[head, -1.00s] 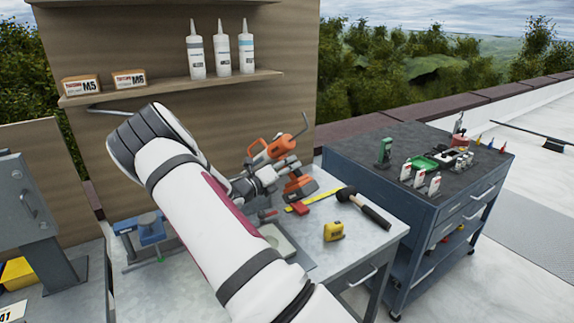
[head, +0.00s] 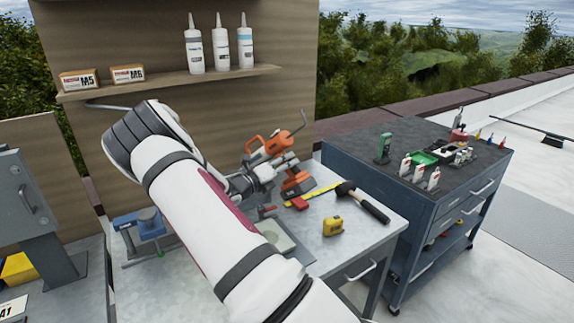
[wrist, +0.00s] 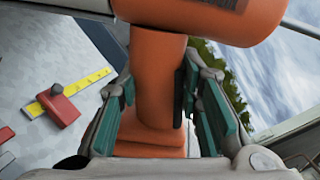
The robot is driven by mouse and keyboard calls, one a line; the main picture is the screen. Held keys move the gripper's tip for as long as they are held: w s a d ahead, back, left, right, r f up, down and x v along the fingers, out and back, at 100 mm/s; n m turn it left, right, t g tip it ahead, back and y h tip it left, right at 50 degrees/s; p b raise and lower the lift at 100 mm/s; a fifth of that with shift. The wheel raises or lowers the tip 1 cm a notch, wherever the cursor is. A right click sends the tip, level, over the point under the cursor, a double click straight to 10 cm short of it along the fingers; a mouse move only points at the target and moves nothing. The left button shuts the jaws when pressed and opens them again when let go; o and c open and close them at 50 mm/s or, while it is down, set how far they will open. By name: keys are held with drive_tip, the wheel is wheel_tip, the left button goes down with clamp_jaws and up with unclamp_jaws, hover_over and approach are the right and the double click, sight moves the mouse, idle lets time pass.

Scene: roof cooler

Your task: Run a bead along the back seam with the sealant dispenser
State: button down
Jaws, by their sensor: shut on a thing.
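The orange sealant dispenser (head: 268,148) is over the back of the metal bench, with its blocky base (head: 298,187) low and a thin grey rod curving up at its right end. My gripper (head: 276,172) is shut around its handle. In the wrist view the orange handle (wrist: 159,80) runs between the teal finger pads of my gripper (wrist: 165,112), and the wide orange body crosses the top. I cannot tell whether the base touches the bench. I cannot make out the back seam in either view.
The bench (head: 350,262) holds a hammer (head: 362,202), a yellow tape measure (head: 333,226), a yellow rule (head: 326,189) and a blue vise (head: 150,224). A shelf (head: 170,85) with sealant tubes is above. A tool cart (head: 440,205) stands at the right.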

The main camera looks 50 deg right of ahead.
drive_tip(key=shift+f, duration=0.4)
idle(1.0)
drive_tip(key=w+a, duration=0.2)
drive_tip(key=a, duration=0.4)
drive_tip(key=shift+a, duration=0.35)
idle(5.7)
